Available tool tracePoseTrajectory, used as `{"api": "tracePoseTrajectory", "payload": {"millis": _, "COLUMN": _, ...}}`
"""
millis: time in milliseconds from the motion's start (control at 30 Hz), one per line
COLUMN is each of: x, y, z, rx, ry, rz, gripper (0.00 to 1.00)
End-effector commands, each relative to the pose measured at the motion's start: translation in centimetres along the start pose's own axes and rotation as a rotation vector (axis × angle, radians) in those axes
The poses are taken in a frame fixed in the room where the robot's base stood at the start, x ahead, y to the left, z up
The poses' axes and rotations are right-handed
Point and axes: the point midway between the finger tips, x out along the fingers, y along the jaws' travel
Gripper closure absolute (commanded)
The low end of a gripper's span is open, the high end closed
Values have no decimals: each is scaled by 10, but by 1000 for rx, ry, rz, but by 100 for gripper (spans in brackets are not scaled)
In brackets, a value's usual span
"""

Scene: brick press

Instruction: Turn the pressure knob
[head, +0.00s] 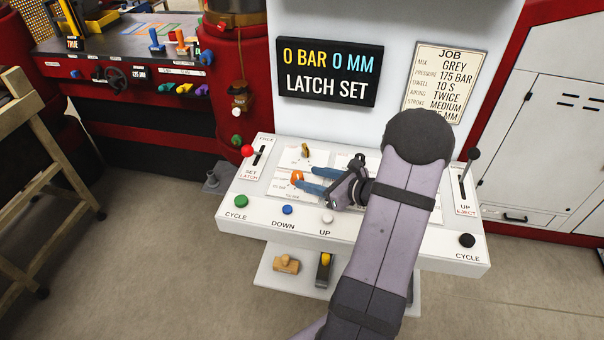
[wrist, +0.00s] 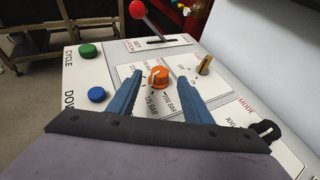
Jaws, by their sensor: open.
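The pressure knob is an orange knob on the white control panel. It shows in the head view (head: 297,176) and in the wrist view (wrist: 158,76), with "175 BAR" and "700 BAR" style marks beside it. My gripper (head: 306,180) has blue fingers and is open. In the wrist view its fingers (wrist: 158,88) reach forward on either side of the orange knob, with gaps to both. I cannot tell whether the fingertips are at the knob's height. The display (head: 330,73) reads "0 BAR 0 MM LATCH SET". The job card (head: 444,82) lists pressure 175 BAR.
A yellow knob (wrist: 204,65) is close beyond the orange one. A red-balled lever (head: 248,152) stands at the panel's left, another lever (head: 473,154) at its right. Green (head: 241,201), blue (head: 287,210), white (head: 327,219) and black (head: 466,240) buttons line the front.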

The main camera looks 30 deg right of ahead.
Motion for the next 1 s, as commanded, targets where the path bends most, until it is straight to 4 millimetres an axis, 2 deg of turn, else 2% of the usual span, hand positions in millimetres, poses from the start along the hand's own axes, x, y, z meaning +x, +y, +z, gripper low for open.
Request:
{"api": "tracePoseTrajectory", "payload": {"millis": 100, "x": 16, "y": 1, "z": 2, "rx": 1, "ry": 0, "rz": 4, "gripper": 55}}
{"api": "tracePoseTrajectory", "payload": {"millis": 300, "x": 36, "y": 0, "z": 1, "rx": 0, "ry": 0, "rz": 1, "gripper": 55}}
{"api": "tracePoseTrajectory", "payload": {"millis": 700, "x": 43, "y": 0, "z": 0, "rx": 0, "ry": 0, "rz": 0, "gripper": 55}}
{"api": "tracePoseTrajectory", "payload": {"millis": 733, "x": 43, "y": 0, "z": 0, "rx": 0, "ry": 0, "rz": 0, "gripper": 59}}
{"api": "tracePoseTrajectory", "payload": {"millis": 800, "x": 43, "y": 0, "z": 0, "rx": 0, "ry": 0, "rz": 0, "gripper": 76}}
{"api": "tracePoseTrajectory", "payload": {"millis": 900, "x": 42, "y": 0, "z": 0, "rx": 0, "ry": -1, "rz": 0, "gripper": 96}}
{"api": "tracePoseTrajectory", "payload": {"millis": 1000, "x": 42, "y": 0, "z": 0, "rx": 0, "ry": -1, "rz": 1, "gripper": 96}}
